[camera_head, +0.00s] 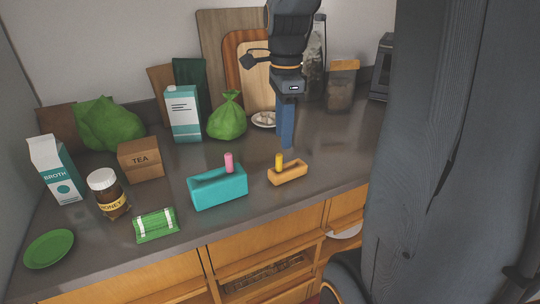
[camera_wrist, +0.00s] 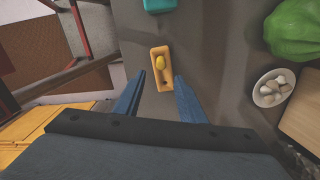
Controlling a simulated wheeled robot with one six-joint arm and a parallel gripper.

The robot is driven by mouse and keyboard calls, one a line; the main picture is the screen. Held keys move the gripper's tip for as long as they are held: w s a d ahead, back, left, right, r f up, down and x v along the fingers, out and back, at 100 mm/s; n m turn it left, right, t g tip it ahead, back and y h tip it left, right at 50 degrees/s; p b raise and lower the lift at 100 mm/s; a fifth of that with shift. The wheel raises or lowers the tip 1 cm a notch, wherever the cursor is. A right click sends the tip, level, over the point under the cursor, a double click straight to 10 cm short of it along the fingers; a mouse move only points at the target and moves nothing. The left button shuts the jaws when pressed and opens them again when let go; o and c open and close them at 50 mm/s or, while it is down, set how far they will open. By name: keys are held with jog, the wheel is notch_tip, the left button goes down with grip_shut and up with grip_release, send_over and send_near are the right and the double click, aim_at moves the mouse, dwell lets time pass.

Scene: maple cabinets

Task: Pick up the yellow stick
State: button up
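The yellow stick (camera_head: 279,160) stands upright in a small orange block (camera_head: 289,175) on the grey counter. In the wrist view the stick (camera_wrist: 160,62) shows from above near one end of the orange block (camera_wrist: 167,80), with a dark hole toward the other end. My gripper (camera_head: 286,145) points down just above and behind the block in the head view. The stick lies ahead of the fingertips.
A teal block (camera_head: 218,187) with a pink stick (camera_head: 228,162) stands left of the orange block. A green bag (camera_head: 227,118), a carton (camera_head: 184,113) and a bowl (camera_head: 263,119) stand behind. The counter right of the orange block is clear.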

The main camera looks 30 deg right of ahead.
aim_at(279, 154)
jog(key=shift+w+a+f+p, duration=0.15)
jog(key=shift+f+p, duration=0.15)
jog(key=shift+f, duration=1)
jog(key=shift+s+a+f+p, duration=0.15)
jog(key=shift+f+p, duration=0.15)
jog(key=shift+f, duration=1)
jog(key=shift+w+a+f+p, duration=0.15)
jog(key=shift+f+p, duration=0.15)
jog(key=shift+f, duration=1)
grip_shut()
